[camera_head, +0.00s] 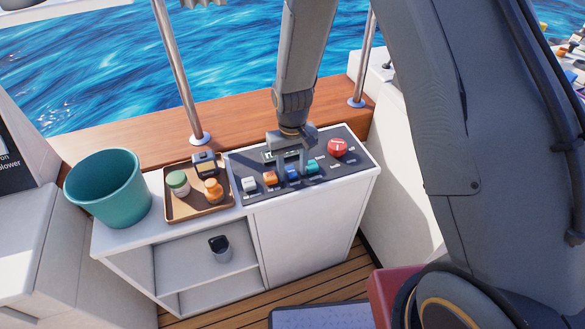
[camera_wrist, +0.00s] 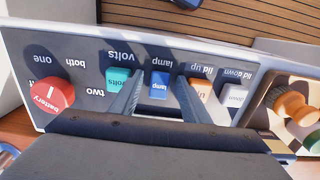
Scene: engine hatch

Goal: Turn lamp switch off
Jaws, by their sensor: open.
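The blue lamp switch (camera_head: 292,174) sits in the front row of the dark control panel (camera_head: 322,174), between an orange and a teal switch. It also shows in the wrist view (camera_wrist: 159,86), under the upside-down word "lamp". My gripper (camera_head: 291,171) is over the panel, pointing down. Its fingers are open, one on each side of the blue switch in the wrist view, with nothing held. I cannot tell whether the fingertips touch the switch or the panel. The tilt of the switch is too small to read.
An orange switch (camera_wrist: 200,88) and a teal switch (camera_wrist: 118,80) flank the blue one closely. A white switch (camera_head: 249,184) and a red battery knob (camera_head: 338,147) are also on the panel. A brown tray (camera_head: 185,213) with jars and a teal bucket (camera_head: 107,188) stand to the left.

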